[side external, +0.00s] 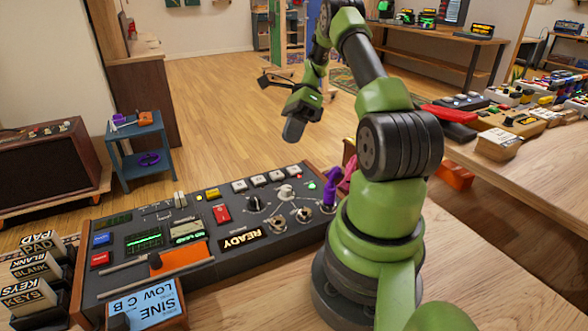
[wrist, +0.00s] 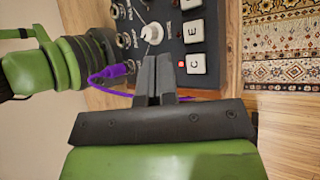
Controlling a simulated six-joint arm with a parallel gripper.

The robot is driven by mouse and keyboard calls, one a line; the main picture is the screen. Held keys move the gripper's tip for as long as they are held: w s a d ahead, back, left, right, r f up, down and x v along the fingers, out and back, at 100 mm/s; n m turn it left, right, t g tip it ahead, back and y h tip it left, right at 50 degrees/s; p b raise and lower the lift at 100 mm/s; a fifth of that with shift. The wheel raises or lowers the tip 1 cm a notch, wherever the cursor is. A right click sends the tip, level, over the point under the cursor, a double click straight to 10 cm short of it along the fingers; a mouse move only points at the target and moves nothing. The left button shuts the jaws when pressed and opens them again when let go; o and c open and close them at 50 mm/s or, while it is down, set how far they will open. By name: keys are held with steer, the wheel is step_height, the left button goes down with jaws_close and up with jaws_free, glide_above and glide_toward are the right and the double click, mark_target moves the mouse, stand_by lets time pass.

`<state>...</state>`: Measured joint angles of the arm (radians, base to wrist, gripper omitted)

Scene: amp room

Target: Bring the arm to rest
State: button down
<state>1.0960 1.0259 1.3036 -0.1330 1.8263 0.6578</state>
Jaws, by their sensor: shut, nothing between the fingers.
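My gripper (side external: 293,130) is raised beyond the far edge of the control console, with its fingers pointing down. In the wrist view the fingers (wrist: 153,75) are side by side, shut and empty. The console (side external: 205,285) lies below and in front, with a READY label, knobs, sliders and coloured buttons. Its knobs and white keys also show in the wrist view (wrist: 172,40). A purple plug (side external: 330,190) stands at the console's right end, and a purple cable (wrist: 110,74) shows beside my arm in the wrist view.
A blue cart (side external: 140,150) and a wooden amp cabinet (side external: 45,165) stand at the left. Labelled blocks (side external: 38,268) crowd the lower left. A bench (side external: 535,190) with pedals runs along the right. The wooden floor (side external: 210,90) beyond the console is mostly open.

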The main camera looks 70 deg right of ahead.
stand_by(0.4)
steer(key=w+a+r+n+h, duration=0.3)
steer(key=a+r+n+h, duration=0.3)
steer(key=a+r+n, duration=0.8)
steer(key=s+a+r+n+t, duration=0.2)
steer(key=s+a+n+t, duration=0.1)
steer(key=s+a+n, duration=0.1)
steer(key=s+a+r+n+t+h, duration=0.1)
steer(key=s+a+r+n+t, duration=0.1)
steer(key=s+a+n, duration=0.2)
steer(key=a+n, duration=0.2)
steer(key=a, duration=0.2)
steer(key=shift+s+r+n+t, duration=0.25)
steer(key=shift+s+n+t, duration=0.15)
